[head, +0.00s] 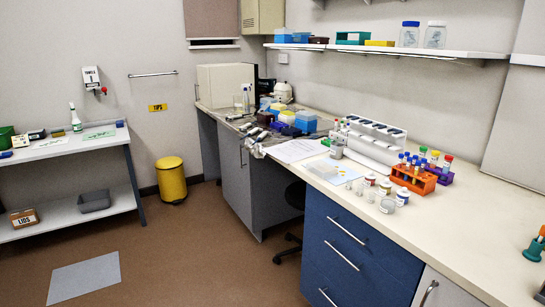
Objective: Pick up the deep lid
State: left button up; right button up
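I cannot make out a deep lid for certain at this distance. A brown box marked LIDS (24,218) sits on the lower shelf of the side table at the left; its contents are too small to tell. Small clear cups or lids (387,206) and white jars with coloured caps (384,187) stand on the long bench (450,235), near its front edge. Neither of my grippers shows in the head view.
A grey tray (94,202) lies beside the LIDS box. A yellow bin (171,180) stands on the floor by the wall. Orange (413,180) and purple (440,175) tube racks stand on the bench. A dark stool (292,225) is under the bench. The central floor is open.

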aim_at(320, 168)
jog(key=i+u, duration=0.2)
jog(key=i, duration=1.3)
jog(key=i+l+z, duration=0.1)
jog(key=i+z, duration=0.3)
jog(key=i+j+z, duration=0.1)
jog(key=i+z, duration=0.3)
jog(key=i, duration=0.2)
jog(key=i+j+z, duration=0.25)
jog(key=i+z, duration=0.15)
jog(key=i, duration=0.15)
